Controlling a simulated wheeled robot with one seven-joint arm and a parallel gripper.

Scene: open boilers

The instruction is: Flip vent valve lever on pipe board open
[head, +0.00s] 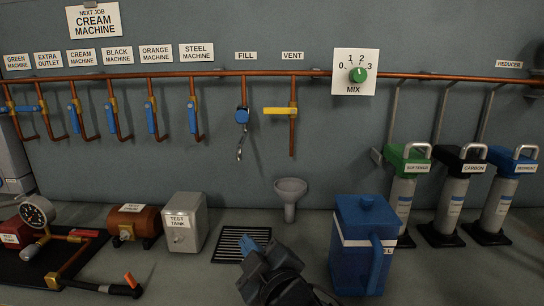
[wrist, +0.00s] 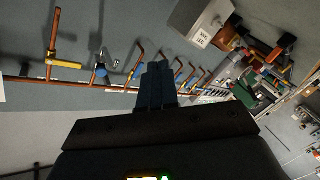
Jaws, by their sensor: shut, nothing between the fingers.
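The vent valve lever (head: 278,111) is yellow and lies level, crosswise to its short copper drop pipe (head: 293,138), under the VENT label (head: 292,56). The same yellow lever shows at the left of the wrist view (wrist: 66,65). My gripper (head: 250,247) is low at the front of the head view, below and slightly left of the lever and well apart from it. Its blue fingers (wrist: 158,80) are together and empty in the wrist view.
A grey funnel (head: 290,188) stands below the vent pipe. A blue jug (head: 362,240) stands right of my gripper, and a test tank (head: 184,225) left.

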